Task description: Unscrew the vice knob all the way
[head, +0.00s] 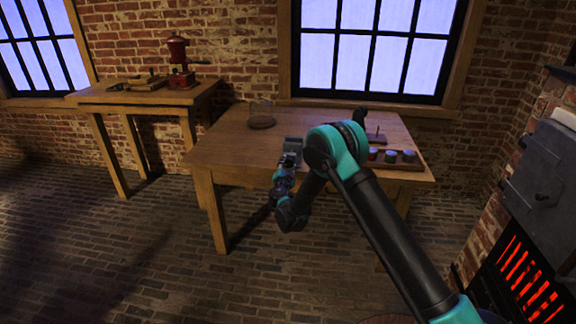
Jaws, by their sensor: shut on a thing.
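The vice (293,145) shows as a small grey block at the front edge of the wooden table (225,140). My gripper (289,161) is at the table's front edge, just in front of and below the vice, with my arm reaching in from the right. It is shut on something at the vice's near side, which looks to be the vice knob. The knob itself is hidden by my gripper and too small to make out, so I cannot tell how far it is turned.
A glass jar on a round wooden base (261,122) stands on the table left of the vice. A wooden tray (410,164) with several small coloured round pieces lies at the right. A side table (110,97) holds a red grinder (179,60). A glowing stove (525,270) stands at far right.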

